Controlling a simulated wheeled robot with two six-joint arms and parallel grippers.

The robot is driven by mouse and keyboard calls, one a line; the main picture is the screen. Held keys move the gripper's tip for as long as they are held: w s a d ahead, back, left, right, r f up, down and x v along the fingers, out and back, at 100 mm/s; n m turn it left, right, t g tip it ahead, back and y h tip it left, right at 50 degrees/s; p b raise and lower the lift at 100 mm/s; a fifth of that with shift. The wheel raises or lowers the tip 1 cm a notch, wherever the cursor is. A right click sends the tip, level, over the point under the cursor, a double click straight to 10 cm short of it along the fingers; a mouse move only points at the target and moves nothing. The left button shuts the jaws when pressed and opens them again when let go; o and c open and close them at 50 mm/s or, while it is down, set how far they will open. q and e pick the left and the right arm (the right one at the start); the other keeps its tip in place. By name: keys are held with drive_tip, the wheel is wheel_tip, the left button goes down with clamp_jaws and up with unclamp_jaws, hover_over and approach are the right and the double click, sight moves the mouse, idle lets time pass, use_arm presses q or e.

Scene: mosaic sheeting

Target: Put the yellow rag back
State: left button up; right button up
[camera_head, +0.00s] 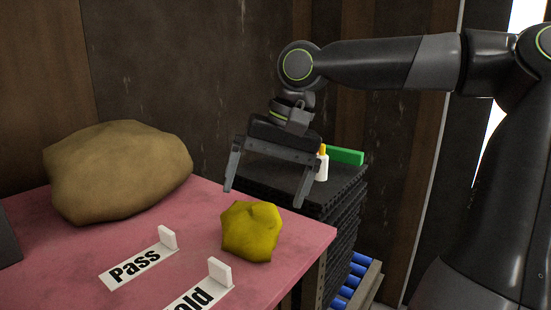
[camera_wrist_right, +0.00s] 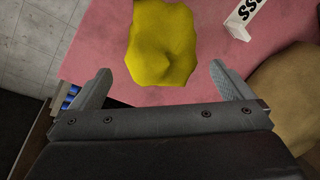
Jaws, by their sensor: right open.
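The yellow rag (camera_head: 251,232) lies crumpled on the pink table top (camera_head: 205,215), close to its right corner. My right gripper (camera_head: 263,197) is open and empty, pointing down above and behind the rag in the head view. In the right wrist view the rag (camera_wrist_right: 162,45) shows just beyond the gap between the open fingers (camera_wrist_right: 160,85), and nothing is between them. My left gripper is not in view.
A large brown lump (camera_head: 115,170) sits at the table's back left. A "Pass" sign (camera_head: 138,266) and a second, partly cut-off sign (camera_head: 200,296) lie in front. A black stack (camera_head: 345,190) beside the table bears a white bottle (camera_head: 322,168) and a green block (camera_head: 346,156).

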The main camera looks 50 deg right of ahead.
drive_tip(key=v, duration=0.5)
drive_tip(key=shift+s+r, duration=0.1)
drive_tip(key=shift+r, duration=0.2)
idle(0.4)
